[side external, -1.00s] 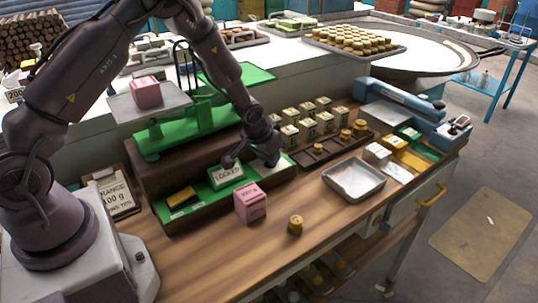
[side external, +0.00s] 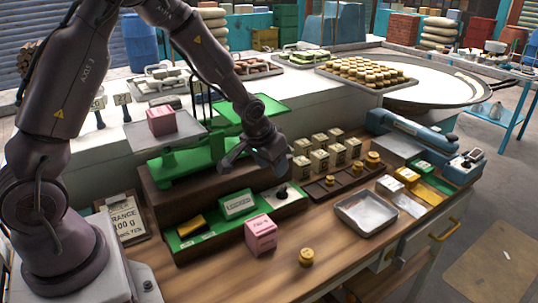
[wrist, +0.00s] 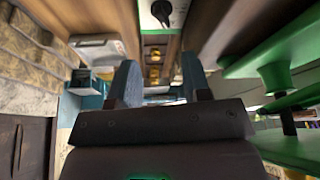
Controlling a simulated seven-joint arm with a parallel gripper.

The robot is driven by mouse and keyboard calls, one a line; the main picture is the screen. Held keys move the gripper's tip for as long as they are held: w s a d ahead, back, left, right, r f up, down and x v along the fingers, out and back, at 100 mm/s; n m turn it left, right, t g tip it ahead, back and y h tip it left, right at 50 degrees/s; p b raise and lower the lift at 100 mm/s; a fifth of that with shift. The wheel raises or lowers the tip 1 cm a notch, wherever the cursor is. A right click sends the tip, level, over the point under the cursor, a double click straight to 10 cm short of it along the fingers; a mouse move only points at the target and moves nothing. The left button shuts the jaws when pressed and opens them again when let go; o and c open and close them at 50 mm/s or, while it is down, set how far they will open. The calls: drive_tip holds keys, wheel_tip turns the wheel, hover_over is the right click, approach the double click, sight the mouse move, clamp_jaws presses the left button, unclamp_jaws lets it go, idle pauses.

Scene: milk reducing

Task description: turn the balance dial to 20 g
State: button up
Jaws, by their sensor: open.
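The balance dial (side external: 284,191), a black knob on a white plate, sits at the right end of the long green tray (side external: 205,238). The knob also shows at the top of the wrist view (wrist: 161,11). Its setting is too small to read. My gripper (side external: 256,166) is open and empty, above and slightly left of the dial, apart from it. Its two blue-grey fingers (wrist: 160,85) stand apart in the wrist view. The green balance (side external: 185,160) is behind, with a pink cube (side external: 161,121) on its left pan.
A green block marked LOCKED (side external: 238,204) and a yellow block (side external: 192,225) are left of the dial. A pink block (side external: 260,235) and brass weight (side external: 306,257) stand in front. Cream blocks (side external: 320,158) and a metal tray (side external: 367,213) are to the right.

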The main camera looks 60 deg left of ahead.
drive_tip(key=shift+v, duration=1.65)
drive_tip(key=shift+s, duration=0.1)
drive_tip(key=s+d+r+m, duration=0.1)
drive_tip(key=s+d+r, duration=0.2)
drive_tip(key=s+r, duration=0.5)
drive_tip(key=s+d+r+m+t+h, duration=0.1)
drive_tip(key=s+d+r, duration=0.3)
drive_tip(key=s+r, duration=0.5)
drive_tip(key=s, duration=0.5)
drive_tip(key=shift+r+m, duration=0.25)
drive_tip(key=shift+m, duration=0.15)
